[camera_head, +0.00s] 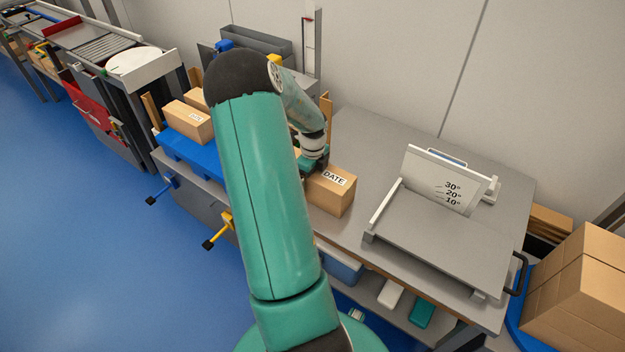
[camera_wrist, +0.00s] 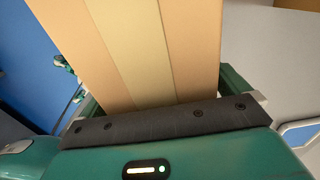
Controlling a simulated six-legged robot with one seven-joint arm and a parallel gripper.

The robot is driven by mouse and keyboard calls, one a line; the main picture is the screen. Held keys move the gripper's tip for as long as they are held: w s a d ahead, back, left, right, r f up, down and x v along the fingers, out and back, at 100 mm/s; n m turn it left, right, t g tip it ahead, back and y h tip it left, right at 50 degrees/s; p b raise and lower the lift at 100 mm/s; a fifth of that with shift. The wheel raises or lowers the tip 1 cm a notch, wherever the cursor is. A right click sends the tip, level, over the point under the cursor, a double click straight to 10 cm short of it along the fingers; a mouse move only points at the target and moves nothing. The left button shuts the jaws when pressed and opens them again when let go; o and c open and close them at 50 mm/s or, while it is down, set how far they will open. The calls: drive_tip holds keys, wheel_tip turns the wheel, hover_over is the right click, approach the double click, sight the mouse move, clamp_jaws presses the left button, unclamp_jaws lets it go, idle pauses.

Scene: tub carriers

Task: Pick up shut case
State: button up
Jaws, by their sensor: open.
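A shut cardboard case (camera_head: 332,196) with a DATE label stands on the grey bench (camera_head: 365,133). My gripper (camera_head: 312,165) is at the case's left end, and my own arm hides part of that area. In the wrist view the case (camera_wrist: 145,50), with a pale tape strip down its middle, fills the space in front of my gripper (camera_wrist: 165,95). The fingers are open, one on either side of the case. I cannot tell whether either finger touches it.
A grey tilting plate (camera_head: 440,240) with an angle scale stands just right of the case. Other cartons (camera_head: 188,122) sit on a blue support (camera_head: 180,147) at left. A large carton (camera_head: 580,290) stands at far right. The bench behind the case is clear.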

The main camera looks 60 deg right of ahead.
drive_tip(key=shift+f, duration=0.3)
drive_tip(key=c, duration=1.7)
drive_tip(key=shift+d+r, duration=0.1)
drive_tip(key=shift+r, duration=0.05)
drive_tip(key=shift+c, duration=1.2)
